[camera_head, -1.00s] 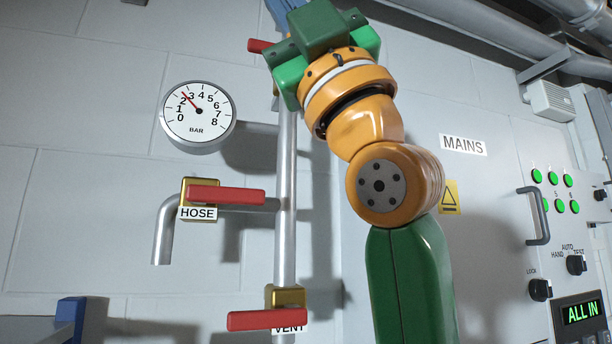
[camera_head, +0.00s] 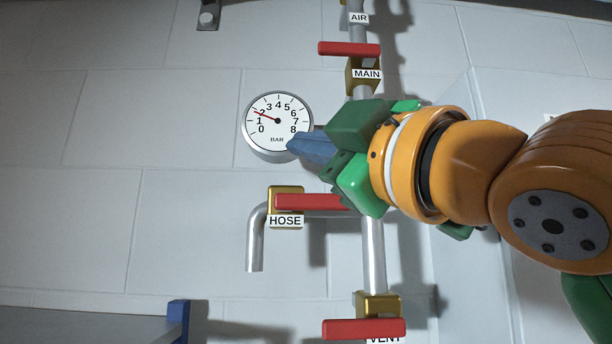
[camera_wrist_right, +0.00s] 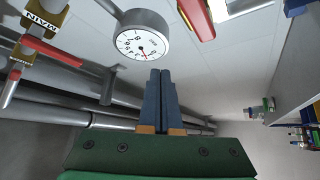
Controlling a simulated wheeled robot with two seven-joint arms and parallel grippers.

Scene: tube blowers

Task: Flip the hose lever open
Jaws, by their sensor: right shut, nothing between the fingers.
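The red hose lever (camera_head: 310,202) lies level, pointing right from its brass valve (camera_head: 287,194) above the HOSE label (camera_head: 285,221). It runs along the short horizontal pipe, and its right end is close to my gripper in the picture. A red lever also shows at the top of the right wrist view (camera_wrist_right: 195,15). My right gripper (camera_head: 292,143) is shut and empty. Its blue fingers point left, overlapping the gauge's lower right edge, above the hose lever. The fingers show shut in the right wrist view (camera_wrist_right: 160,75). My left gripper is not in view.
A round pressure gauge (camera_head: 277,118) sits on the wall by my fingertips. The red MAIN lever (camera_head: 348,48) is above and the red VENT lever (camera_head: 363,329) below, along the vertical pipe (camera_head: 374,255). The wall left of the hose outlet is clear.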

